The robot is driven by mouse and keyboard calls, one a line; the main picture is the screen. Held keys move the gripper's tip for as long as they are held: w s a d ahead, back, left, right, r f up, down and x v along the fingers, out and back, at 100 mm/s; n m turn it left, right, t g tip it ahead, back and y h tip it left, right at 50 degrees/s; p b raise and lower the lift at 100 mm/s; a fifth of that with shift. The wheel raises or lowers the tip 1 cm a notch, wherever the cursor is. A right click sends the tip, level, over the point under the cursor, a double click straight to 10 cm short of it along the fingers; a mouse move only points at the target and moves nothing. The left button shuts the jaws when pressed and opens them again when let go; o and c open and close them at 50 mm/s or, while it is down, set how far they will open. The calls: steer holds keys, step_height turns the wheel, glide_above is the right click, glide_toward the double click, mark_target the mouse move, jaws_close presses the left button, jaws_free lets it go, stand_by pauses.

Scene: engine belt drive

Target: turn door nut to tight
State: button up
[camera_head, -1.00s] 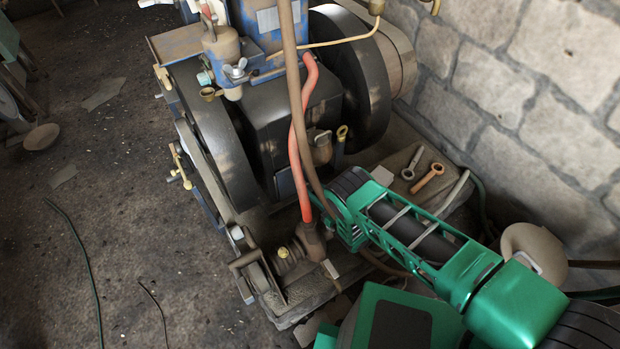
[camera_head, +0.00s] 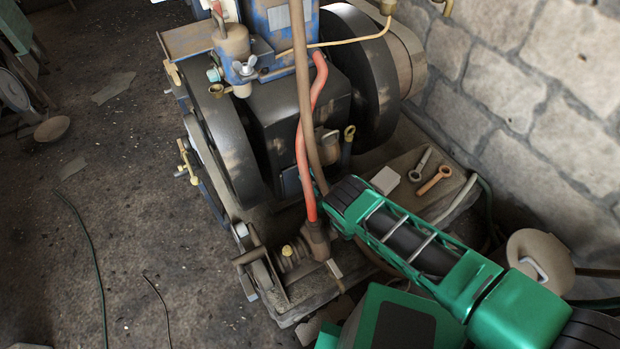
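No nut here can be told for certain as the door nut. A grey wing nut (camera_head: 244,67) sits on the blue and tan cylinder fitting (camera_head: 232,45) at the upper left of the engine. A small brass cap (camera_head: 287,250) sits on the fitting at the lower front of the engine base. My green arm (camera_head: 410,240) reaches in from the lower right, its black elbow-like end (camera_head: 347,192) just right of the red hose. My gripper does not show; the far end of the arm is hidden.
A red hose (camera_head: 303,160) and a brown pipe (camera_head: 302,90) run down in front of the dark engine block (camera_head: 300,120). Large dark flywheels (camera_head: 225,150) flank it. Two wrench-like tools (camera_head: 433,180) lie on the base. A stone wall (camera_head: 530,80) closes the right; floor at left is mostly open.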

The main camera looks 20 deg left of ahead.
jaws_close()
steer(key=shift+m, duration=0.4)
steer(key=shift+d+f+m+t+y, duration=0.15)
steer(key=shift+m+t, duration=0.1)
steer(key=shift+m, duration=1.1)
steer(key=shift+a+f+m+t+y, duration=0.15)
steer(key=shift+m+t, duration=0.1)
steer(key=shift+m, duration=1.1)
steer(key=shift+d, duration=0.1)
steer(key=shift+w, duration=0.1)
steer(key=shift+o, duration=1.5)
jaws_free()
steer(key=shift+r, duration=0.1)
